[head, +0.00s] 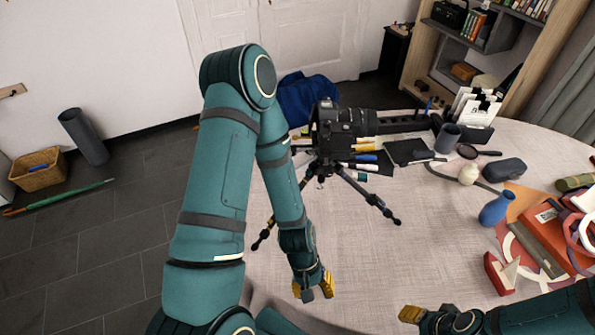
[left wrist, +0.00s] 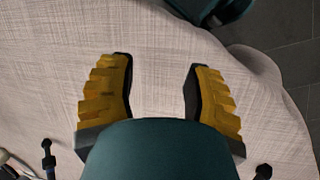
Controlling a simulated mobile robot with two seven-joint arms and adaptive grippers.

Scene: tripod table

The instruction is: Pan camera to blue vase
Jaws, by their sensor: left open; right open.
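A black camera (head: 345,118) with a long lens stands on a small black tripod (head: 340,178) on the table. Its lens points to the right in the head view. A small blue vase (head: 496,209) stands at the right of the table, to the right of and nearer than the camera. My left gripper (head: 314,288) is open and empty above the table, in front of the tripod; its yellow fingers show apart in the left wrist view (left wrist: 158,95). My right gripper (head: 411,314) is at the bottom edge, open, partly hidden, below and left of the vase.
The pale round table (head: 370,240) is clear between the tripod and my right gripper. Red and orange pieces (head: 555,240) crowd its right side. A dark case (head: 503,169), a pale pear-shaped object (head: 468,174) and a dark cup (head: 447,138) stand at the back right.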

